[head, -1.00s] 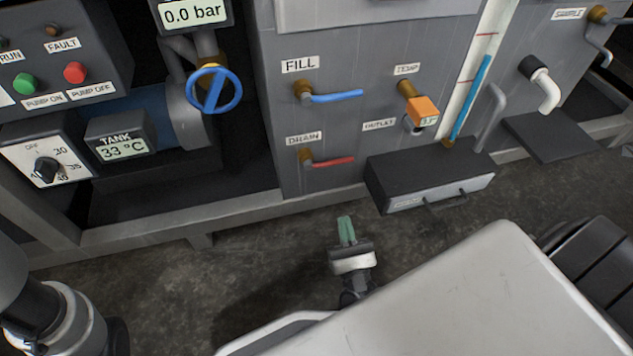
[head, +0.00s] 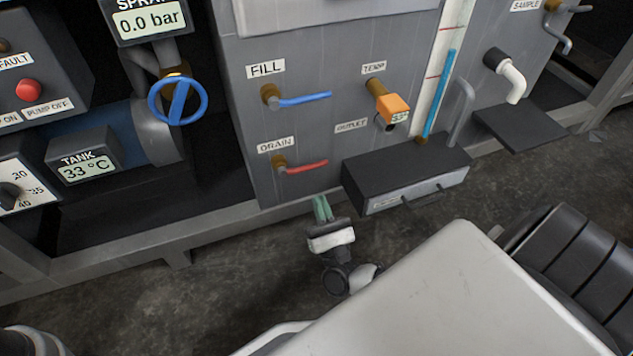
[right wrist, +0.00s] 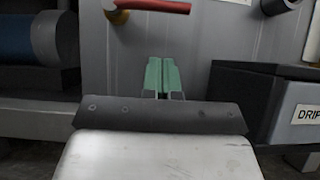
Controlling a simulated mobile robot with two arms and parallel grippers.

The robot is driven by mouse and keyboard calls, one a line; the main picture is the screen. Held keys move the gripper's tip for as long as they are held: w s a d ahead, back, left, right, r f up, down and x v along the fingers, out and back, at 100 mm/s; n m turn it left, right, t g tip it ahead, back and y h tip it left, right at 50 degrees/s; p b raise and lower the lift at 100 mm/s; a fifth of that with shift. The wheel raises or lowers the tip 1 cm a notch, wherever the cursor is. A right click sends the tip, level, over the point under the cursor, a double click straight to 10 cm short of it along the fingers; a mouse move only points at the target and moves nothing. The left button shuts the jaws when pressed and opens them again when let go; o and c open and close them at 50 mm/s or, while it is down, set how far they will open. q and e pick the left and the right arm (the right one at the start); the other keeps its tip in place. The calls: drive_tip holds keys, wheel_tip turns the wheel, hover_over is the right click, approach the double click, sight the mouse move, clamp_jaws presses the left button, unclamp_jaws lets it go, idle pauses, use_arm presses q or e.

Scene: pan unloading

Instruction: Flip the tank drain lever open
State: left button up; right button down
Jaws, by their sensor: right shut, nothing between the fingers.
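The red drain lever (head: 306,167) sticks out to the right, roughly level, from its brass valve under the DRAIN label (head: 279,144) on the grey panel. It also shows at the top of the right wrist view (right wrist: 155,6). My right gripper (head: 321,204) has green fingers, shut and empty, below the lever and apart from it. In the right wrist view the fingers (right wrist: 161,76) point at the panel below the lever. My left gripper is not in view.
A blue fill lever (head: 304,100) sits above the drain lever. A dark drip drawer box (head: 405,170) juts out just right of my right gripper. A blue handwheel (head: 178,101) is at the left. A frame rail (head: 220,221) runs below the panel.

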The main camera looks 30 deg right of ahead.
sight(306, 168)
wheel_tip(306, 168, up, 5)
drive_tip(key=w+b, duration=0.1)
drive_tip(key=w, duration=0.1)
drive_tip(key=shift+w+d+r, duration=0.2)
drive_tip(key=shift+w+d, duration=0.1)
drive_tip(key=shift+d, duration=0.05)
drive_tip(key=shift+n, duration=0.3)
drive_tip(key=shift+d+r+n+y+p, duration=0.1)
drive_tip(key=shift+r+n+y+p, duration=0.15)
drive_tip(key=shift+n+y, duration=0.8)
